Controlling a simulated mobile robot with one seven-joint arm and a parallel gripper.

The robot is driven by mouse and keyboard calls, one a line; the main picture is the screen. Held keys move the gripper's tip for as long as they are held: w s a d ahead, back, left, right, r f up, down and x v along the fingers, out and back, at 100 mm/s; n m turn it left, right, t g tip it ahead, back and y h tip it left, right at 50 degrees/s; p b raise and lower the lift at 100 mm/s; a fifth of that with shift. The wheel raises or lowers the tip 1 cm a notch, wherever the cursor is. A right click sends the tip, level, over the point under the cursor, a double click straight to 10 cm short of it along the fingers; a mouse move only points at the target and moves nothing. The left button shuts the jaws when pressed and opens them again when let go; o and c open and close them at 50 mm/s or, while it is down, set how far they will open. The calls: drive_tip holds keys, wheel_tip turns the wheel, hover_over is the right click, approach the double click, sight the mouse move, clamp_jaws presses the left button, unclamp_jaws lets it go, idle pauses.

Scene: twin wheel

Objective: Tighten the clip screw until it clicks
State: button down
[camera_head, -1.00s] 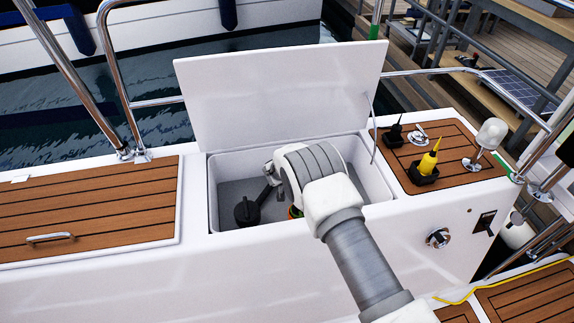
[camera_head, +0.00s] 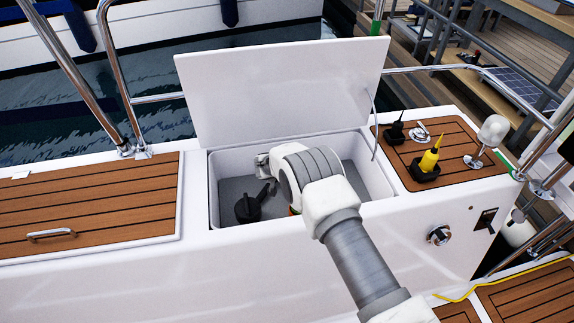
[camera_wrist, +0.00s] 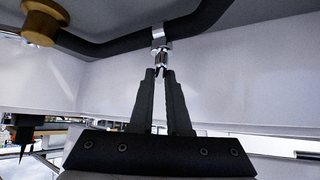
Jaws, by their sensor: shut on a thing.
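In the wrist view my gripper (camera_wrist: 159,74) points up into the locker, its two dark fingers close together at the tips. The fingertips are shut on the clip screw (camera_wrist: 161,60), a small shiny metal piece. It sits at the metal clip (camera_wrist: 158,37) around a black hose (camera_wrist: 110,46).
The white locker lid (camera_head: 280,90) stands open behind my arm. A black fitting (camera_head: 250,207) is on the locker floor, left of my wrist. A brass-coloured round part (camera_wrist: 40,22) is at upper left in the wrist view. A yellow bottle (camera_head: 430,157) stands on the right teak panel.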

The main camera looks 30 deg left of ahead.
drive_tip(key=shift+s, duration=0.1)
drive_tip(key=c, duration=0.9)
unclamp_jaws()
drive_tip(key=p+v, duration=0.5)
drive_tip(key=v, duration=1.2)
drive_tip(key=shift+r, duration=0.2)
